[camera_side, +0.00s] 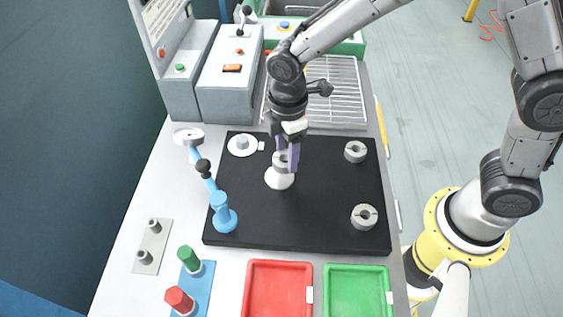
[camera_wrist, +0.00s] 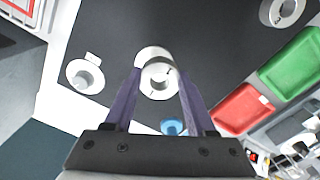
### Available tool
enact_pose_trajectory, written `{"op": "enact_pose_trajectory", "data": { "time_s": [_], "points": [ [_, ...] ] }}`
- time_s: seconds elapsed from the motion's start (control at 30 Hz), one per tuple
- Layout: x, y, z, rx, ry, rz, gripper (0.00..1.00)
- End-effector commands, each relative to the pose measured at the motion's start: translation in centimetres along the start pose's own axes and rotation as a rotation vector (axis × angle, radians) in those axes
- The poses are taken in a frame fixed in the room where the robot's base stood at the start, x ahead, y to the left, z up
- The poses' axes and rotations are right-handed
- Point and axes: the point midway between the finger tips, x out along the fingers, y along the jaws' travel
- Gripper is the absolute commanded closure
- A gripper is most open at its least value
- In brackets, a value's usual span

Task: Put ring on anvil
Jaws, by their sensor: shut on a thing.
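A grey slotted ring (camera_side: 281,158) is held between the purple fingers of my gripper (camera_side: 286,157). The held ring also shows in the wrist view (camera_wrist: 158,76), with its hole facing the camera between the two fingertips (camera_wrist: 159,82). A white round piece (camera_side: 279,180) stands on the black mat directly below the ring; its edge shows behind the ring in the wrist view (camera_wrist: 150,54). I cannot tell whether the ring touches it. Another white disc (camera_side: 233,150) with a grey peg stands at the mat's back left. Which white piece is the anvil is not clear.
Two other grey rings, one at the back right (camera_side: 356,152) and one at the front right (camera_side: 364,217), lie on the black mat (camera_side: 320,200). A blue upright tool (camera_side: 223,218) stands front left. Red (camera_side: 251,290) and green (camera_side: 331,290) trays lie in front.

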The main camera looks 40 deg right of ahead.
Motion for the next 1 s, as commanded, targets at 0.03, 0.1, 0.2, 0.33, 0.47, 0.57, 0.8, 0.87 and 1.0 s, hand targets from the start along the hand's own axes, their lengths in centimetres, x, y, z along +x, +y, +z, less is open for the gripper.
{"op": "enact_pose_trajectory", "data": {
  "time_s": [0.03,0.1,0.2,0.33,0.47,0.57,0.8,0.87,1.0],
  "points": [
    [0.4,0.3,-0.3,0.0,0.001,0.001,1.0],
    [0.6,0.5,-0.4,0.0,0.001,0.001,1.0],
    [1.1,0.7,-0.7,0.0,0.001,0.001,1.0],
    [2.6,0.9,-0.8,0.0,-0.002,-0.002,1.0],
    [4.2,0.9,-0.8,0.0,0.0,0.0,1.0],
    [4.4,0.9,-0.8,0.0,0.001,0.001,1.0],
    [4.5,0.9,-0.8,0.0,0.001,0.001,1.0],
    [4.7,0.9,-0.8,0.0,0.001,0.001,1.0],
    [4.7,0.9,-0.8,0.0,0.0,0.0,0.23]
  ]
}}
